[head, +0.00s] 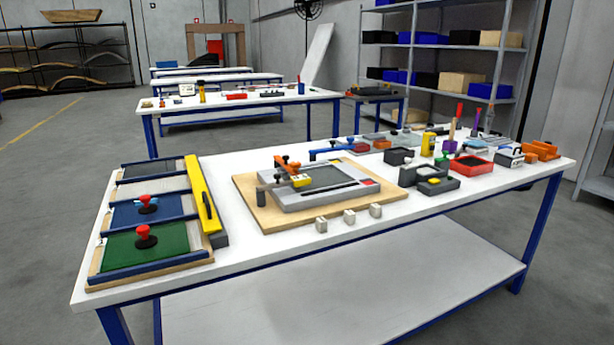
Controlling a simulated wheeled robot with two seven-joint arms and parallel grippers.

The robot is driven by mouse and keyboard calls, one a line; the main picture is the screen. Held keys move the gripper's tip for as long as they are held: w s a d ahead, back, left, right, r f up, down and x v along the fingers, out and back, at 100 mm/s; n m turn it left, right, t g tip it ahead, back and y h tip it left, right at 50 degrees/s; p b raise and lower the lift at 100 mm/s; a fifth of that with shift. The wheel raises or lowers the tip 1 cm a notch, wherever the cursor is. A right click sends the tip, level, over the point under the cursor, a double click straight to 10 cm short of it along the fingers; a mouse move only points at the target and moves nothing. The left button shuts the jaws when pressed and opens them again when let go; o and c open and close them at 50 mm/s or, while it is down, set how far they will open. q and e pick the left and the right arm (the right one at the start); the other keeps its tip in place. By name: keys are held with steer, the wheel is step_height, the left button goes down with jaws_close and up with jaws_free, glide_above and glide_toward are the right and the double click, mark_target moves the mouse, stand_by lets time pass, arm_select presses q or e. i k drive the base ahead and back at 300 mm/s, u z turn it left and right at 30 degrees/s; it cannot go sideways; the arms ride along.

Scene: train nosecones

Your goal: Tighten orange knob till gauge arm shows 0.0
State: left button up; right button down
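A fixture with a grey frame (318,186) lies on a wooden board (243,190) near the middle of the white table. An orange arm (284,169) with dark knob-like parts stands over the frame's left back side. A small yellow block (301,182), possibly the gauge, is at its front end. I cannot tell which part is the orange knob, and any reading is too small to see. A blue arm (335,152) with a dark end is just behind the frame. Neither of my grippers is in view.
Left on the white table (250,262) are coloured panels with red-topped handles (146,236) and a long yellow bar (206,198). Grey trays (436,185) and a red bin (470,165) crowd the right. The front strip is mostly clear.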

mark_target(294, 165)
steer(key=z, duration=0.5)
steer(key=i, duration=1.3)
steer(key=z, duration=1.6)
steer(key=k, duration=1.1)
steer(key=u, duration=0.7)
